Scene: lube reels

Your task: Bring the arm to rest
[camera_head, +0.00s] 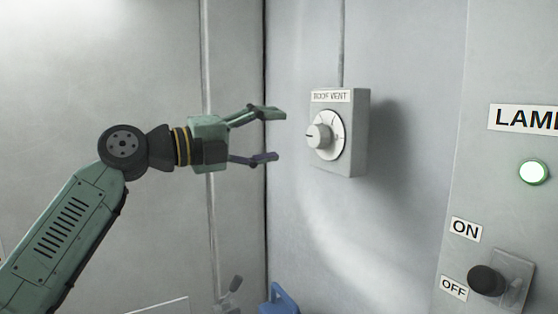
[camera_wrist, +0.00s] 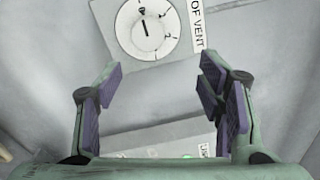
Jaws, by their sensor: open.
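My gripper (camera_head: 267,136) is at the end of my green arm, left of the vent control box in the head view. Its two fingers are spread apart with nothing between them. The wrist view also shows my gripper (camera_wrist: 165,95) open, with purple finger pads. The grey box labelled "ROOF VENT" (camera_head: 357,133) is on the wall, and its round knob (camera_head: 319,136) faces the gripper with a gap between them. In the wrist view the white dial (camera_wrist: 150,27) lies beyond the fingertips at the top.
A panel at right bears a lit green lamp (camera_head: 534,171) and a dark lever knob (camera_head: 486,280) between ON and OFF labels. A blue object (camera_head: 281,300) shows at the bottom edge. The wall at upper left is bare.

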